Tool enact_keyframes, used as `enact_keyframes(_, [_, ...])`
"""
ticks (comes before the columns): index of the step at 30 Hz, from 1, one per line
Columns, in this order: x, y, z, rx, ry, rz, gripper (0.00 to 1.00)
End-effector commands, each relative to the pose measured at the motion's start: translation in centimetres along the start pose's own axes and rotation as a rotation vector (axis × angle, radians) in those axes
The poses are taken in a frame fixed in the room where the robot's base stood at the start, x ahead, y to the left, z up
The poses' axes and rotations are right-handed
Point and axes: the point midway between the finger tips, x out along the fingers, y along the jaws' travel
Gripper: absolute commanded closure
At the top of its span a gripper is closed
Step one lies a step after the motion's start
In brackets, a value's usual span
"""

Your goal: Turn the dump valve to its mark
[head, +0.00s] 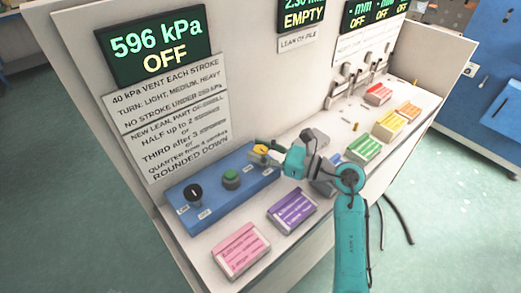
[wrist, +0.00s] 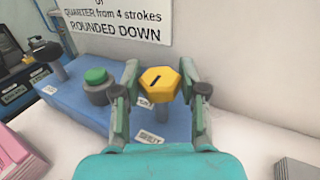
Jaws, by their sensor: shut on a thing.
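The dump valve looks to be the yellow six-sided knob (wrist: 158,84) with a black line on top, on a stem at the right end of the blue control box (wrist: 75,108). In the wrist view its black line slants slightly, upper right to lower left. My gripper (wrist: 160,92) has one finger on each side of the knob and is shut on it. In the head view the yellow knob (head: 260,149) shows just left of my gripper's fingers. Small labels (wrist: 150,137) sit on the box near the stem; I cannot read them or make out a mark.
A green button (head: 231,178) and a black knob (head: 194,191) stand left on the box. A display (head: 155,45) reads 596 kPa OFF. Pink (head: 240,250) and purple (head: 292,208) boxes lie in front. The wall panel (head: 283,100) rises close behind.

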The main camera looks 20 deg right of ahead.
Motion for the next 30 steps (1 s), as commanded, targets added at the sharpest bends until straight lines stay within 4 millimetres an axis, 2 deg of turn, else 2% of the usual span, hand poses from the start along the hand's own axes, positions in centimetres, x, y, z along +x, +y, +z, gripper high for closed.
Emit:
enact_keyframes(8, [0.04,0.20,-0.04,0.000,-0.001,-0.099,0.93])
enact_keyframes(21, [0.11,0.27,-0.03,-0.001,-0.002,-0.405,0.93])
enact_keyframes(30, [0.08,0.18,0.03,-0.001,-0.004,-0.548,0.93])
